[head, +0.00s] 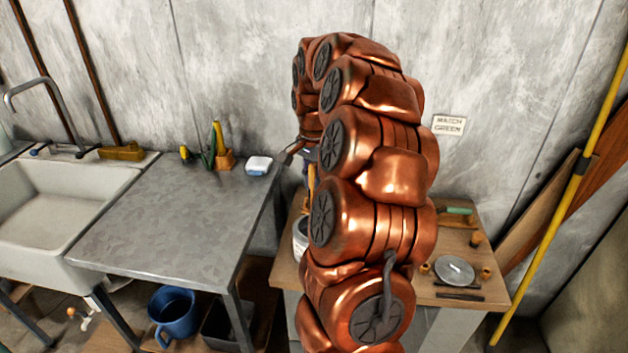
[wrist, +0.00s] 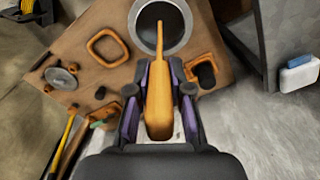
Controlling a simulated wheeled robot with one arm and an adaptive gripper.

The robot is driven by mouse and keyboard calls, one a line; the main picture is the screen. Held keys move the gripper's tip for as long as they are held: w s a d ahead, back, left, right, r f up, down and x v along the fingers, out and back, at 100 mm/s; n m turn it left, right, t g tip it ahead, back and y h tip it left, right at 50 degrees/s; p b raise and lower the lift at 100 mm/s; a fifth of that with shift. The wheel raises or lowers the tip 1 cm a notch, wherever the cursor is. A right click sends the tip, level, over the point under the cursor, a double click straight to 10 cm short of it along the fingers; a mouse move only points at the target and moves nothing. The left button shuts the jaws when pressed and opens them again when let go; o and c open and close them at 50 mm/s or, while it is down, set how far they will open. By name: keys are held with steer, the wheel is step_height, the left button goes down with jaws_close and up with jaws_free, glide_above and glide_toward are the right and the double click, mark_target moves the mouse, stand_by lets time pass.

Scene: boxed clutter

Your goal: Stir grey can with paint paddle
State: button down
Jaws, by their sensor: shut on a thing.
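My gripper (wrist: 158,100) is shut on the paint paddle (wrist: 159,85), an orange-yellow stick with a wide handle. The paddle's narrow end reaches the dark opening of the grey can (wrist: 189,30) in the wrist view. How deep the end sits inside cannot be told. In the head view the can (head: 299,240) stands at the left edge of the wooden bench, mostly hidden behind my arm. A short yellow piece of the paddle (head: 311,180) shows above it, beside my arm, under the partly hidden gripper.
The wooden bench (head: 480,240) also holds a round lid (head: 454,270), a green-handled tool (head: 455,211) and small pegs. A metal table (head: 150,230) stands left, with a white box (head: 259,165). A sink (head: 60,200) is further left. A yellow pole (head: 565,195) leans at right.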

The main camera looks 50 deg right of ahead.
steer(key=shift+f+b, duration=3)
steer(key=shift+f, duration=1.6)
steer(key=shift+s+f, duration=0.1)
